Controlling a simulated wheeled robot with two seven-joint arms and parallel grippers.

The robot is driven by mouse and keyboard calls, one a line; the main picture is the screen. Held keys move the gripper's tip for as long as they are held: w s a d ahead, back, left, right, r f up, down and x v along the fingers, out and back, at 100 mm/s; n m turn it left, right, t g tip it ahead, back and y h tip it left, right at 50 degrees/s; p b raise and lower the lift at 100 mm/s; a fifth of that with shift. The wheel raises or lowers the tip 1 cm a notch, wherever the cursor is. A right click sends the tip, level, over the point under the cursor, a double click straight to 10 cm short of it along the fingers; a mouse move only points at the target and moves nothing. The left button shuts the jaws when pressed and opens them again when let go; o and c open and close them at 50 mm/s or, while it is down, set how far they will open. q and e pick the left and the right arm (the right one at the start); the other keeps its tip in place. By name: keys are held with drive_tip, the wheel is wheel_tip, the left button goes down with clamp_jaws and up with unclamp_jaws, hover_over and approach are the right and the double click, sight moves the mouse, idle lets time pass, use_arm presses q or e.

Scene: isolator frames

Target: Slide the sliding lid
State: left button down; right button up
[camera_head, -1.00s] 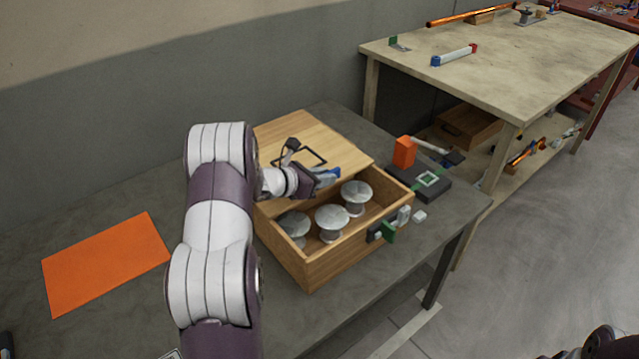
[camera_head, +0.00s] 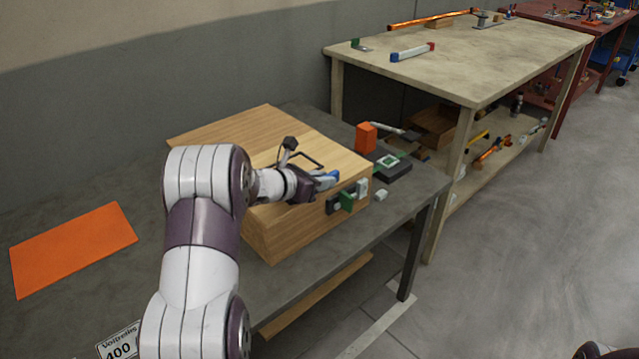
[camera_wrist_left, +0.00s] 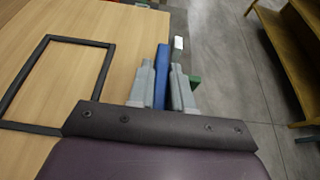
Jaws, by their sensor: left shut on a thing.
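The sliding lid (camera_head: 285,138) is a light wooden board on a wooden box (camera_head: 285,235). It covers the box top in the head view, and the inside is hidden. A black rectangular outline on the lid shows in the wrist view (camera_wrist_left: 108,68). My left gripper (camera_head: 326,181) is at the lid's front edge, shut on a blue handle (camera_wrist_left: 161,75). The wrist view shows the handle between its grey fingers. A green and grey latch (camera_head: 347,201) is on the box front, just below the gripper.
An orange block (camera_head: 366,137) and a dark device (camera_head: 393,167) stand right of the box. An orange mat (camera_head: 72,248) lies at the left on the grey table. A second workbench (camera_head: 460,60) stands behind at the right.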

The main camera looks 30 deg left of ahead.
use_arm(q)
drive_tip(key=shift+d+f, duration=0.15)
drive_tip(key=c, duration=1.4)
unclamp_jaws()
drive_tip(key=shift+o, duration=1.4)
drive_tip(key=shift+s+d, duration=0.1)
drive_tip(key=shift+s+a+r, duration=0.2)
drive_tip(key=shift+s+r, duration=0.05)
drive_tip(key=shift+r, duration=0.05)
drive_tip(key=p+v, duration=0.1)
drive_tip(key=v, duration=1.1)
